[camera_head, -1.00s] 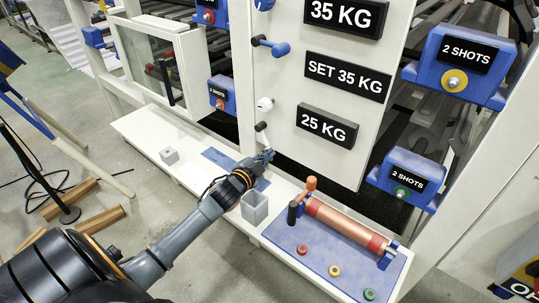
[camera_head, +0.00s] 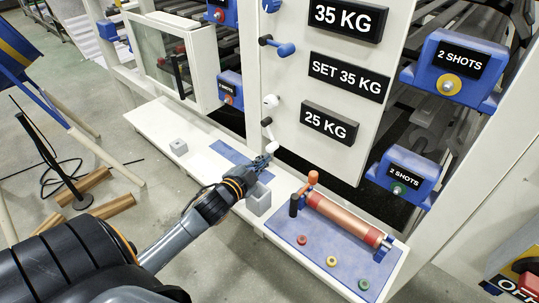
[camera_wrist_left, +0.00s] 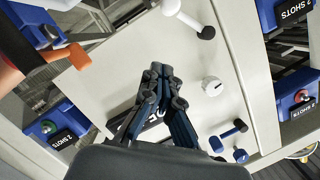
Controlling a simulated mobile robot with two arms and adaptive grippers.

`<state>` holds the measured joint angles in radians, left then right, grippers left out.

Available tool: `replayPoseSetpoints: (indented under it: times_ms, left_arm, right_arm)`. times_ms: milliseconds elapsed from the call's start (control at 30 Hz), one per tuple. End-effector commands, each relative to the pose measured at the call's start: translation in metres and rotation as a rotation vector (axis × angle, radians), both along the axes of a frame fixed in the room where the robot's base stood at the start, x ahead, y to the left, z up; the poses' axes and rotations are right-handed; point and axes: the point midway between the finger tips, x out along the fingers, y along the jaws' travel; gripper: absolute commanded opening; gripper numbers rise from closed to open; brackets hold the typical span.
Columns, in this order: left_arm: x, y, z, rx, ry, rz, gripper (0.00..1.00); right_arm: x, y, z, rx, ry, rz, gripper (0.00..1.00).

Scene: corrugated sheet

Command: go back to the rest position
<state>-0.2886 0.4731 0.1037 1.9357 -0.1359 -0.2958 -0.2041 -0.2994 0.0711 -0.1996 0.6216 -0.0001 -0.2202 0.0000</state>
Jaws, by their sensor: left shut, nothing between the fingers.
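My left arm comes in from the lower left in the head view. My right gripper is in neither view.
An orange roller (camera_head: 345,222) with a handle lies on a blue plate to the right. A small grey block (camera_head: 179,147) sits to the left. The white panel (camera_head: 335,88) rises behind.

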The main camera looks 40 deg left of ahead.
Motion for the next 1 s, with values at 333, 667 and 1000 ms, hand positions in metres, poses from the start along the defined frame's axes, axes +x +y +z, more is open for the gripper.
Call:
replayPoseSetpoints:
  times_ms: [333, 667, 1000]
  left_arm:
    - [-0.008, -0.002, 0.000, -0.006, 0.007, 0.003, 0.00]
    - [-0.085, -0.068, -0.071, -0.280, 0.391, 0.158, 0.00]
    - [-0.193, -0.140, -0.104, -0.500, 0.803, 0.294, 0.00]
  right_arm:
    - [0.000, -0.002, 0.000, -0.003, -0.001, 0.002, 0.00]
    - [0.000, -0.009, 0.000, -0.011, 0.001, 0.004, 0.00]
    - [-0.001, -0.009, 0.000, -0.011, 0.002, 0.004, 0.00]
